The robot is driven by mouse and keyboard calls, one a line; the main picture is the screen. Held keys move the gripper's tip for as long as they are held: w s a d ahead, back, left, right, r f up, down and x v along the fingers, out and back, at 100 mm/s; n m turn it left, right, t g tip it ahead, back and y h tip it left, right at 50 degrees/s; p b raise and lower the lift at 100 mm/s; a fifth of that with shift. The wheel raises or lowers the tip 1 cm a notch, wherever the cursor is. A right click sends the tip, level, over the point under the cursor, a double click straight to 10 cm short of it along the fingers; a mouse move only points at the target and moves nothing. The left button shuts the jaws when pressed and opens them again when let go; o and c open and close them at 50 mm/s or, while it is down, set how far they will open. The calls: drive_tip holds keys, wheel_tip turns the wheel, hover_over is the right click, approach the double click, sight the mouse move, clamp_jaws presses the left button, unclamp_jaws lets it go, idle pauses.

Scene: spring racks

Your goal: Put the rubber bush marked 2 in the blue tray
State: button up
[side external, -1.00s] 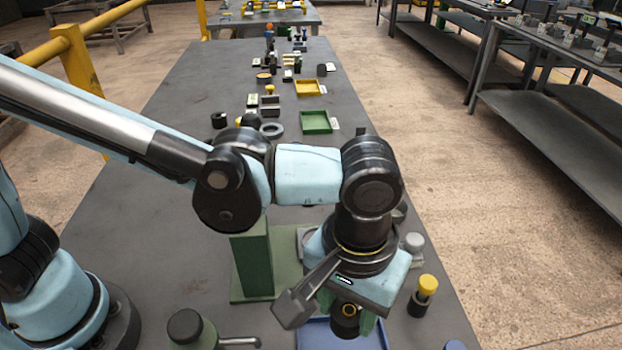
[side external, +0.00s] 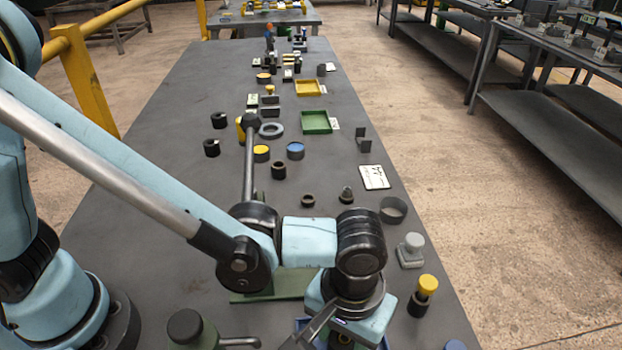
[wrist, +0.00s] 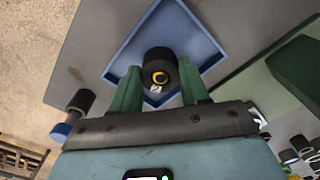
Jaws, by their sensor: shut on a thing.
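My gripper (wrist: 160,74) has two green fingers shut on a black rubber bush (wrist: 161,57) with an orange ring around its hole.
A black post with a yellow cap (side external: 424,291) and a grey knobbed part (side external: 411,249) stand to the right. A green base plate (side external: 265,292) lies behind the gripper. Further back are several black bushes, a green tray (side external: 316,122) and a yellow tray (side external: 308,88).

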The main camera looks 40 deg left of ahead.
drive_tip(key=shift+f, duration=0.1)
drive_tip(key=o, duration=1.1)
wheel_tip(320, 180, up, 12)
drive_tip(key=shift+r, duration=0.15)
wheel_tip(320, 180, down, 12)
drive_tip(key=shift+f, duration=0.15)
idle(0.8)
